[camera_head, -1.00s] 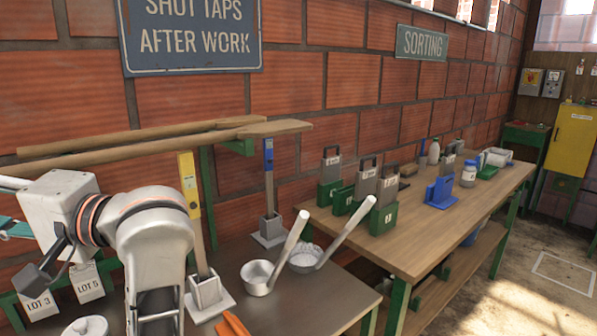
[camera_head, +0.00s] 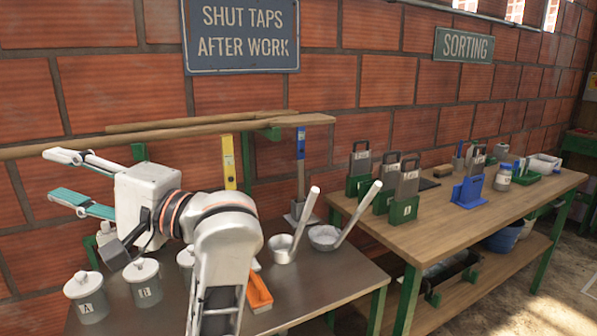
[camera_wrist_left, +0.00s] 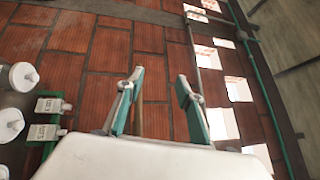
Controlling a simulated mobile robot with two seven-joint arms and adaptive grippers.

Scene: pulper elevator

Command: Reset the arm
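My left gripper (camera_head: 72,178) is raised at the left of the head view, in front of the brick wall. Its two teal-lined fingers are spread apart with nothing between them. The left wrist view also shows the open fingers (camera_wrist_left: 160,105), with bare brick wall beyond. My left arm is folded, its elbow above the near metal table (camera_head: 330,285). My right gripper is not in view.
Lidded pots (camera_head: 86,298) stand close below my left arm. A wooden rail (camera_head: 170,135) runs along the wall behind. The wooden sorting table (camera_head: 440,226) holds green holders and a blue holder (camera_head: 468,190).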

